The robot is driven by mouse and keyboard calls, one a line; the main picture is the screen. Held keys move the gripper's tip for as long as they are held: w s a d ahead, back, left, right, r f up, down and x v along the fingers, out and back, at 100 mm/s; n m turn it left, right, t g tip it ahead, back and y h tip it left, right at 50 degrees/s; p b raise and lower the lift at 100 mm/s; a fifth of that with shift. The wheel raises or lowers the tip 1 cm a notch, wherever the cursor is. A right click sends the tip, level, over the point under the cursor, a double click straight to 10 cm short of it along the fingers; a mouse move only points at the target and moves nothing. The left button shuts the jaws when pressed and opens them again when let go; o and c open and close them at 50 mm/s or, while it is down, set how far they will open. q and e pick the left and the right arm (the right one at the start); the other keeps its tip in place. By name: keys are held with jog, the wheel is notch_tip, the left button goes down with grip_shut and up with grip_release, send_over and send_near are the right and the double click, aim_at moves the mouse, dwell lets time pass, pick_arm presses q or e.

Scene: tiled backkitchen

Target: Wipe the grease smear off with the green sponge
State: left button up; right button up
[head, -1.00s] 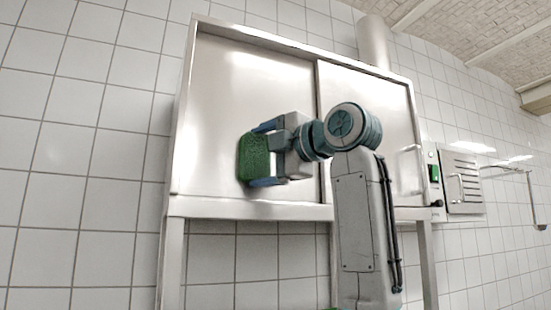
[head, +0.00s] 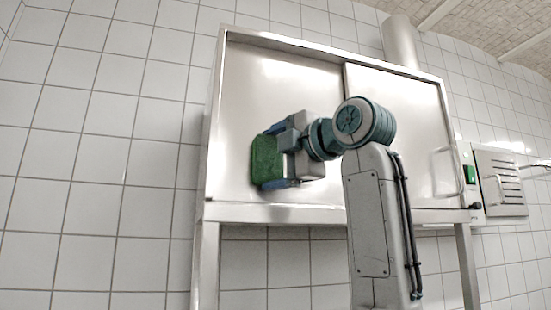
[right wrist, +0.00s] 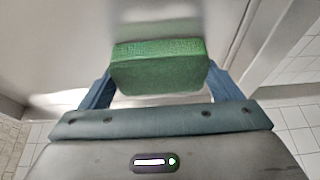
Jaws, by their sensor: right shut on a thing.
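The green sponge (head: 266,161) is held against or very near the left steel door (head: 245,100) of a wall-side cabinet; I cannot tell whether it touches. My right gripper (head: 271,158) is shut on it, one blue finger at each end. In the right wrist view the sponge (right wrist: 160,68) sits between the two fingers of the gripper (right wrist: 161,84), with the steel surface just beyond. I cannot make out a grease smear on the door; the sponge and gripper hide part of it. My left gripper is not in view.
The right door (head: 400,105) has a handle (head: 461,170) near its right edge. A box with a green switch (head: 470,173) and a vented panel (head: 502,180) are on the tiled wall at right. A pipe (head: 398,42) rises above the cabinet. The left tiles are clear.

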jog(key=shift+s+d+f+b, duration=0.1)
jog(key=shift+s+d+b, duration=0.15)
jog(key=shift+s, duration=0.15)
jog(key=shift+s+d+f+b, duration=0.1)
jog(key=shift+s+b, duration=0.15)
jog(key=shift+s, duration=0.1)
jog(key=shift+s+d+r+b, duration=0.1)
jog(key=shift+s+d+b, duration=0.15)
jog(key=shift+s, duration=0.4)
jog(key=shift+s+d+r+b, duration=0.15)
jog(key=shift+s+b, duration=0.15)
jog(key=shift+s, duration=0.4)
jog(key=shift+s+d+f+b, duration=0.1)
jog(key=shift+s+d+b, duration=0.15)
jog(key=shift+s, duration=0.4)
jog(key=s, duration=0.1)
jog(key=s+b, duration=0.1)
jog(key=shift+s+d, duration=0.4)
jog(key=shift+w, duration=0.1)
